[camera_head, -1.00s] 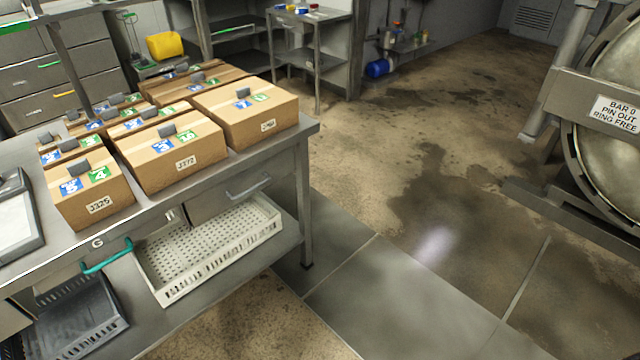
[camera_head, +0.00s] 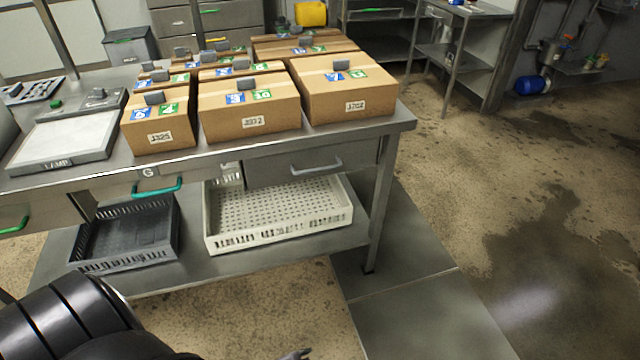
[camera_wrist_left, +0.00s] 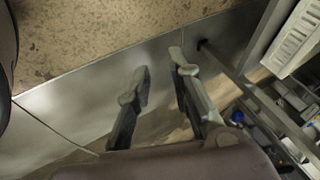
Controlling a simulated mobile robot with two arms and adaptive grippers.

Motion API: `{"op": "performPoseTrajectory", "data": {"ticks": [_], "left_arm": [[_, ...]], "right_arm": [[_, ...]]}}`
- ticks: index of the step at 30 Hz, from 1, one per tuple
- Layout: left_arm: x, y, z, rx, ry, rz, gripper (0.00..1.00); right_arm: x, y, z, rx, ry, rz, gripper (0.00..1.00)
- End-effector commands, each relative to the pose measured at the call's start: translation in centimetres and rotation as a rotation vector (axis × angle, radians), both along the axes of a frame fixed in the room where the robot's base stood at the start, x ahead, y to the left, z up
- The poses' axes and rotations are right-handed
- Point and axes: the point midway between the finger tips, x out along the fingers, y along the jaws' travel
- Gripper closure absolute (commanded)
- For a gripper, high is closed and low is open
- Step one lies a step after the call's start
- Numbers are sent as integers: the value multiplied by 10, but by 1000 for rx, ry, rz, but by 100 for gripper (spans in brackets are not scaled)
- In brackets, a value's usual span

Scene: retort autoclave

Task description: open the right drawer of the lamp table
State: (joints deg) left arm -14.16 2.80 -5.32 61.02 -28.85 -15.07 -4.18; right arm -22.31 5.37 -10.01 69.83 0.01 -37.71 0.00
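The lamp table (camera_head: 408,121) stands across the left and middle of the head view, with a lamp panel (camera_head: 62,140) on its left end. Its right drawer (camera_head: 264,172) has a grey bar handle (camera_head: 316,166) and looks shut, its front in line with the table's edge. My left arm comes in at the lower left, and a gripper tip shows at the bottom edge, in front of and below the table. In the left wrist view my left gripper (camera_wrist_left: 159,62) has its two fingers apart, with nothing between them. My right gripper is not in view.
Several cardboard boxes (camera_head: 250,108) stand on the tabletop. A white crate (camera_head: 280,238) and a dark crate (camera_head: 128,262) sit on the lower shelf. Another drawer marked G has a green handle (camera_head: 157,188). The floor in front and to the right is clear.

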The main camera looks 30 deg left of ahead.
Motion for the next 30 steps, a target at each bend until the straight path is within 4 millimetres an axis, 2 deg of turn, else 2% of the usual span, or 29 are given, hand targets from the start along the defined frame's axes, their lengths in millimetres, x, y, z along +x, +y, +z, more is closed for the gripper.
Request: {"op": "performPoseTrajectory", "data": {"ticks": [1,3,5,6,8,10,12,15,18,21,24,30], "left_arm": [[40,6,3,61,-88,-40,80],[86,18,33,167,-200,-93,80],[121,30,62,267,-292,-126,80],[141,38,84,339,-354,-144,80],[167,51,119,452,-438,-161,80],[188,66,162,588,-527,-167,80],[201,80,205,719,-603,-162,80],[206,96,258,881,-680,-141,80],[204,106,297,1003,-728,-115,80],[201,112,322,1075,-753,-96,80],[201,116,334,1107,-762,-88,80],[225,128,343,1112,-764,-88,80]], "right_arm": [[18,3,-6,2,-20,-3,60],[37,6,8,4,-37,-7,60],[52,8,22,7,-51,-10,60],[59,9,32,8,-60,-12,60],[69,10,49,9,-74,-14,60],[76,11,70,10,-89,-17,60],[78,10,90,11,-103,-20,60],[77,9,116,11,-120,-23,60],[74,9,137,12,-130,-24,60],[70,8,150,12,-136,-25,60],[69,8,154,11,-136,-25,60],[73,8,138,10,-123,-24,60]]}}
